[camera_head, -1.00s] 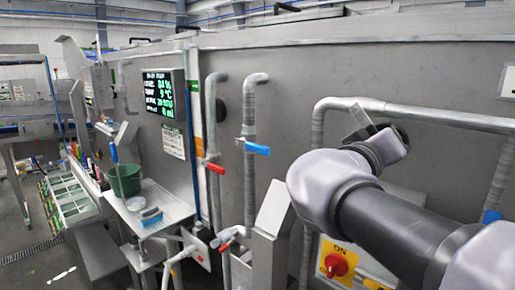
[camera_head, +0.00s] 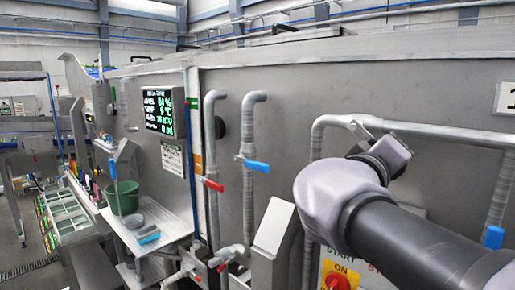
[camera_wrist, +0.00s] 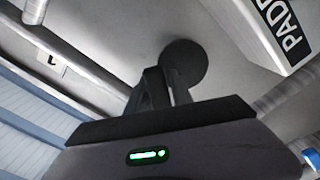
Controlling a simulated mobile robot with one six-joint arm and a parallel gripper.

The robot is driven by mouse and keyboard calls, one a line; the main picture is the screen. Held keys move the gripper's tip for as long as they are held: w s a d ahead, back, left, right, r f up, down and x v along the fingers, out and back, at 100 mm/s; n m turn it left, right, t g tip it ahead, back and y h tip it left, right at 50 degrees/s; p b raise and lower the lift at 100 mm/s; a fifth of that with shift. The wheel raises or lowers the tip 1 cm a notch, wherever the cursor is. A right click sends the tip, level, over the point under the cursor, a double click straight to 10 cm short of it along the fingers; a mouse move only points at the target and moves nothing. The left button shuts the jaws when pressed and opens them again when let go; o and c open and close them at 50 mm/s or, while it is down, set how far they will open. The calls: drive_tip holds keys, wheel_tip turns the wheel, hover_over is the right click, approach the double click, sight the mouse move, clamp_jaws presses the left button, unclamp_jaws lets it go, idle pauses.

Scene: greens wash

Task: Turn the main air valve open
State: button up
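Several lever valves show in the head view, and I cannot tell which is the main air valve. One red lever (camera_head: 213,185) sits on the left upright pipe, and a blue lever (camera_head: 256,166) sits on the upright pipe beside it. Another blue handle (camera_head: 493,237) is at the right edge, on or near the grey pipe. My gripper (camera_wrist: 165,70) points at the grey wall in the wrist view, its fingertips close together with nothing visible between them. A dark round disc (camera_wrist: 185,62) lies behind the fingertips. In the head view my arm mostly hides the gripper.
A yellow switch plate with a red knob (camera_head: 338,282) is low beneath my arm. A bent grey pipe (camera_head: 430,130) runs along the wall close to my gripper. A side table (camera_head: 165,212) with a green bucket (camera_head: 123,198) stands left. A lit display (camera_head: 165,112) hangs above it.

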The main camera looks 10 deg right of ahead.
drive_tip(key=shift+o, duration=0.9)
